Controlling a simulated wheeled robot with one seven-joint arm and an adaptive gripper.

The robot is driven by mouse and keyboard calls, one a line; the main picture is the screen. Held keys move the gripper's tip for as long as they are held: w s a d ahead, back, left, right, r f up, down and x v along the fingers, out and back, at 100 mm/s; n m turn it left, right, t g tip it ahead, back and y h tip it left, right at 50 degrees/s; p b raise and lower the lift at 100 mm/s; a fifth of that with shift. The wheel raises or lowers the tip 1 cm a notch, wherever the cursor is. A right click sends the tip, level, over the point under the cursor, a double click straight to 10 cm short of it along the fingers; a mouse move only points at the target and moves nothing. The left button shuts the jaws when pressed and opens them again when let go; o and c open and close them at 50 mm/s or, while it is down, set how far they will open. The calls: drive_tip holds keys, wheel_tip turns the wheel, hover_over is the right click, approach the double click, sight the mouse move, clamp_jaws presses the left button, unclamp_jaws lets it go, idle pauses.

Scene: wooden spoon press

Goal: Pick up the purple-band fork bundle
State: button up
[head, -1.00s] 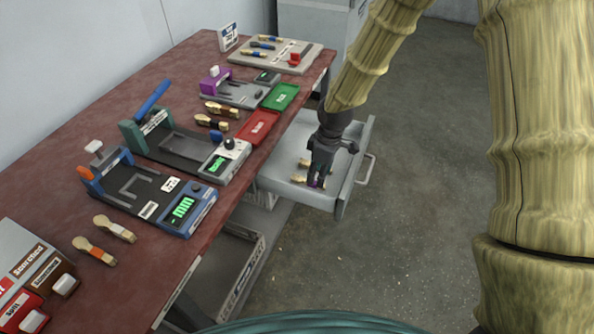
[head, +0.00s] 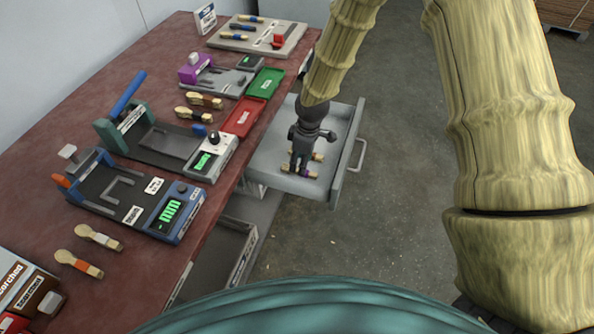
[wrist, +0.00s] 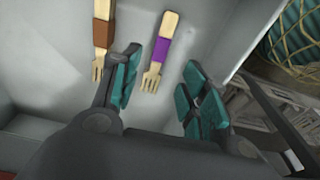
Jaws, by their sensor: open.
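The purple-band fork bundle (wrist: 160,52) lies in the open drawer, tines towards my gripper in the wrist view. In the head view it shows as a small piece with a purple band (head: 308,174) near the drawer's front. My gripper (wrist: 158,92) is open, with its two teal-padded fingers apart. In the wrist view the bundle appears between and beyond the fingertips. In the head view my gripper (head: 299,168) is down over the drawer, partly hiding what lies there. A brown-band fork bundle (wrist: 103,38) lies left of the purple one, beyond the left finger.
The grey drawer (head: 345,150) is pulled out, its walls close around my gripper. The red-brown table (head: 140,65) at left carries presses, gauges, a red tray (head: 243,118), a green tray (head: 265,83) and several spoon or fork bundles. Floor right of the drawer is clear.

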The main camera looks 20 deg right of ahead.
drive_tip(key=shift+w+a+f+p, duration=0.1)
drive_tip(key=shift+w+f+p, duration=0.05)
drive_tip(key=shift+f, duration=1.05)
drive_tip(key=shift+w+f+p, duration=0.15)
drive_tip(key=shift+f, duration=1.05)
drive_tip(key=c, duration=0.8)
